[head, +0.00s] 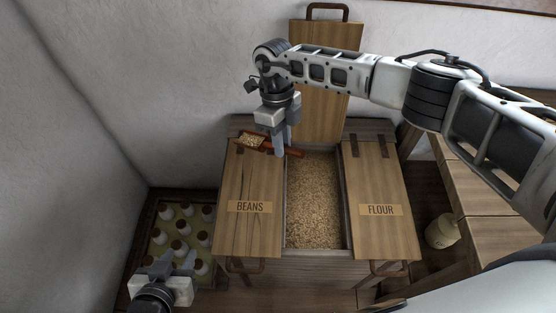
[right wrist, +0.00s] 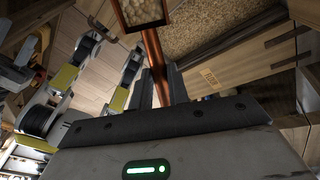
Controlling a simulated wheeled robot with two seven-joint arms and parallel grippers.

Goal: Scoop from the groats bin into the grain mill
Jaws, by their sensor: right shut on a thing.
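The groats bin (head: 313,205) is the open middle compartment of a wooden chest, filled with pale grain; its grain also shows in the right wrist view (right wrist: 205,25). My right gripper (head: 281,145) is shut on the reddish-brown handle of a scoop (head: 293,151), above the chest's back edge. The scoop's bowl (right wrist: 142,12) holds groats and hangs left of the bin, over the back of the beans lid. My left gripper (head: 176,268) is low at the left, open and empty, away from the chest. I cannot make out the grain mill in either view.
The closed beans lid (head: 250,225) and flour lid (head: 380,228) flank the bin. Its raised lid (head: 325,110) stands against the wall behind. A crate (head: 153,218) of white, brown-topped items is at left. A wooden bench (head: 490,215) and pale jar (head: 442,231) are at right.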

